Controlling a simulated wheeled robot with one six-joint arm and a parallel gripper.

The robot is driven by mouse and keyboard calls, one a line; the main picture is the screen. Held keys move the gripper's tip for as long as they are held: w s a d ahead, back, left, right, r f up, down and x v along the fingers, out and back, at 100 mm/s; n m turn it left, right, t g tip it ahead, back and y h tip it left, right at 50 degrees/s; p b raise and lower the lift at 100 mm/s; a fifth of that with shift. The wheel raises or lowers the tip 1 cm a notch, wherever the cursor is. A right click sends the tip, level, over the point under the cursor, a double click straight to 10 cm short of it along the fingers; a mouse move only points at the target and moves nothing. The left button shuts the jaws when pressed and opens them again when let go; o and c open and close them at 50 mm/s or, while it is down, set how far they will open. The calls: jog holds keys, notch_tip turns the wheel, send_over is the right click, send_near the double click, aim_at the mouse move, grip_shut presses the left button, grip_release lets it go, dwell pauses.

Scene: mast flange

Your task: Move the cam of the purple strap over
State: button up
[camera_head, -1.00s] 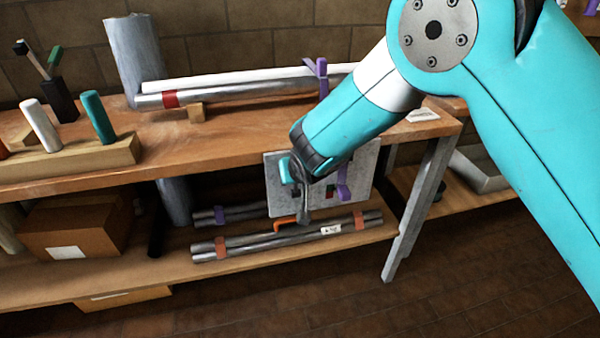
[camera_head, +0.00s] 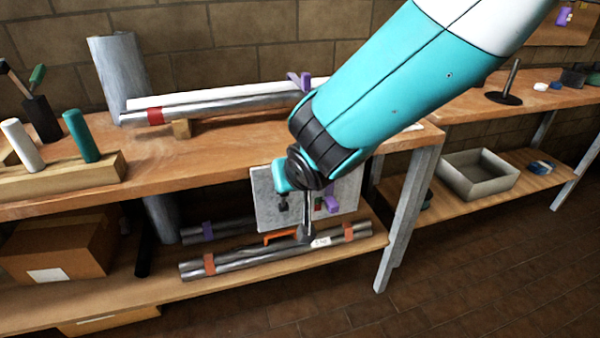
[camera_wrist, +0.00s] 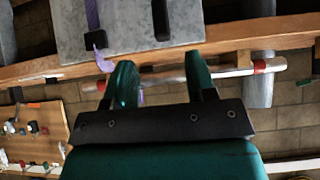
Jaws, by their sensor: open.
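A purple strap (camera_wrist: 93,14) runs down the grey plate (camera_wrist: 150,30) in the wrist view. It passes a dark block (camera_wrist: 96,41), which may be its cam, and its loose tail curls below. In the head view, purple (camera_head: 331,204) shows at the right of the grey plate (camera_head: 265,196) below the bench top; my wrist covers part of the plate. My gripper (camera_wrist: 160,76) shows two green fingers wide apart with nothing between them. The left finger appears close to the strap's tail; I cannot tell whether they touch. The fingers are not clear in the head view.
Another purple strap (camera_head: 300,82) is around tubes (camera_head: 220,104) on the bench top (camera_head: 215,150). Banded tubes (camera_head: 265,254) lie on the lower shelf, near an orange part (camera_head: 280,237). A bench leg (camera_head: 408,220) stands right of the plate. The floor (camera_head: 470,290) is clear.

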jog(key=v, duration=0.5)
jog(key=shift+c, duration=0.5)
